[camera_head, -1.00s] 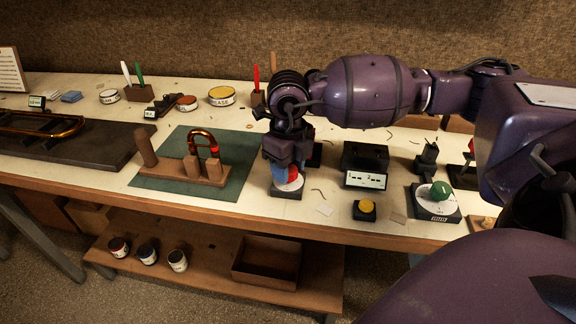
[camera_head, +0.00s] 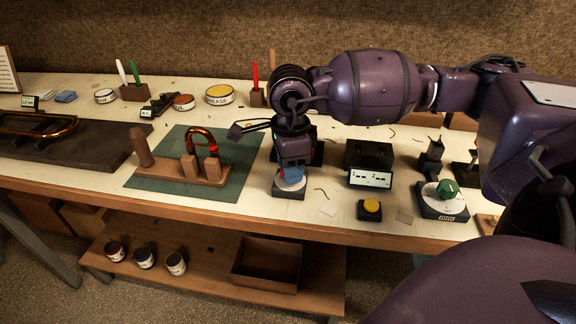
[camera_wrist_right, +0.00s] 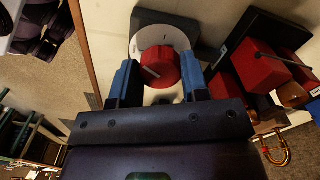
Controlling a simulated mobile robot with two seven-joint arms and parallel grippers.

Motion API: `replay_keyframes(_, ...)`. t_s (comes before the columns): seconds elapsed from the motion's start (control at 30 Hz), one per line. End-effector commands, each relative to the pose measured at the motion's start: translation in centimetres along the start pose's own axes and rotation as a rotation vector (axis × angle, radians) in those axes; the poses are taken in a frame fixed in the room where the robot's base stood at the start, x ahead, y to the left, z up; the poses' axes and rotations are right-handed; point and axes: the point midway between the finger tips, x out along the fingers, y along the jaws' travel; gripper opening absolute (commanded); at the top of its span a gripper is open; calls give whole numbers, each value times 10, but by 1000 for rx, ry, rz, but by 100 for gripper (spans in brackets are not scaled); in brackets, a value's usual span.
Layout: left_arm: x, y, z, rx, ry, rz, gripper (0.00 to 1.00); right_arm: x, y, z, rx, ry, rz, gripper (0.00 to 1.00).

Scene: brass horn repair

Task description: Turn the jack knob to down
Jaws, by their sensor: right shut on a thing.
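A red knob (camera_wrist_right: 160,68) on a round white dial (camera_wrist_right: 165,36) with a dark base sits between the blue fingers of my right gripper (camera_wrist_right: 158,78) in the right wrist view. A pale mark shows on the knob's side. In the head view my right gripper (camera_head: 292,174) points straight down onto the dial (camera_head: 289,184), and its fingers hide the knob. The gripper is shut on the red knob. A green knob (camera_head: 447,189) on another white dial stands farther right, apart from the gripper. No label names either knob as the jack knob. My left gripper is not in view.
A black box with a white display (camera_head: 370,178) and a yellow button (camera_head: 371,206) stand right of the gripper. A green mat (camera_head: 235,183) with a wooden stand and a brass loop (camera_head: 202,138) lies to the left. The table's front edge is close.

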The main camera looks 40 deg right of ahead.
Motion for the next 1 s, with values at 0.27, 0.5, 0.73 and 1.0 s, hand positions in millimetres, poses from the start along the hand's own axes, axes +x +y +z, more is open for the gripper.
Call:
replay_keyframes(0.27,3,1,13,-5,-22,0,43,2,0,0,-255,1,1,18)
replay_keyframes(0.5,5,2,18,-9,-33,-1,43,2,0,0,-430,0,2,18)
replay_keyframes(0.73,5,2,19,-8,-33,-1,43,1,0,0,-537,-1,0,18)
replay_keyframes(1.0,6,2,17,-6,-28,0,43,0,0,0,-586,-1,-1,18)
